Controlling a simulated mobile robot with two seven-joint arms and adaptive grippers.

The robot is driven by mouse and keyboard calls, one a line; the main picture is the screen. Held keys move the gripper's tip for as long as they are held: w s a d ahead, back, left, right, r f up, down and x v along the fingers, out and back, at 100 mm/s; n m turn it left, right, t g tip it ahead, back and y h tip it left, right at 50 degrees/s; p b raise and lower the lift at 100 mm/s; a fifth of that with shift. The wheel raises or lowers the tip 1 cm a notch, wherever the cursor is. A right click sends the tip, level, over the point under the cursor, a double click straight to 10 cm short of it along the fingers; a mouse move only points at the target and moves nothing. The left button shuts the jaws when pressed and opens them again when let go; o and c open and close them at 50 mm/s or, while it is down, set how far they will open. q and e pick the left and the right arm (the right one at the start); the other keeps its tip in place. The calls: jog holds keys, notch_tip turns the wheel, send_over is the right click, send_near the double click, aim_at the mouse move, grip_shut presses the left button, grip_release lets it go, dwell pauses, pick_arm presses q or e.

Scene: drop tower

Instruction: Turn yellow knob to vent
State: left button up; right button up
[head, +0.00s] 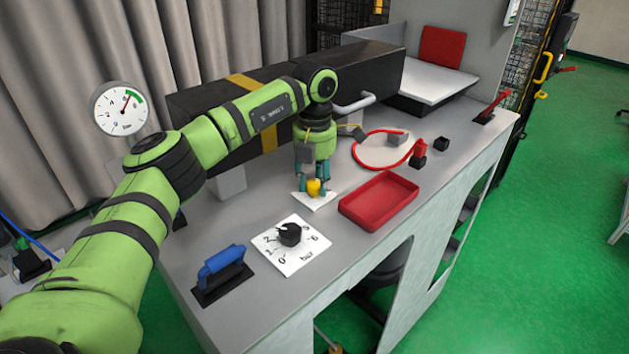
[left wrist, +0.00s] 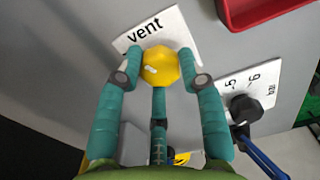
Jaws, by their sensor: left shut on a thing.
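The yellow knob (head: 314,187) stands on a white plate (head: 318,202) on the grey bench top. In the left wrist view the yellow knob (left wrist: 160,66) is between my fingers, and the plate (left wrist: 168,24) reads "vent". A small pale mark shows on the knob's top. My left gripper (head: 312,186) comes down from above and is shut on the yellow knob; it also shows in the left wrist view (left wrist: 161,68) with teal fingers around the knob. My right gripper is not in view.
A black knob (head: 289,234) on a numbered "bar" plate and a blue handle (head: 222,268) stand nearer. A red tray (head: 379,200) lies to the right. A round gauge (head: 120,108) stands at the left. A black box (head: 360,68) runs behind.

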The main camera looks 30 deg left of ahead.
aim_at(315, 183)
pick_arm(q)
jog(key=m, duration=0.4)
jog(key=shift+s+f, duration=0.15)
jog(key=shift+f, duration=0.1)
jog(key=shift+m, duration=0.3)
jog(key=o, duration=1.1)
jog(key=shift+r, duration=0.1)
jog(key=shift+r, duration=0.35)
notch_tip(315, 183, up, 11)
jog(key=shift+r, duration=0.15)
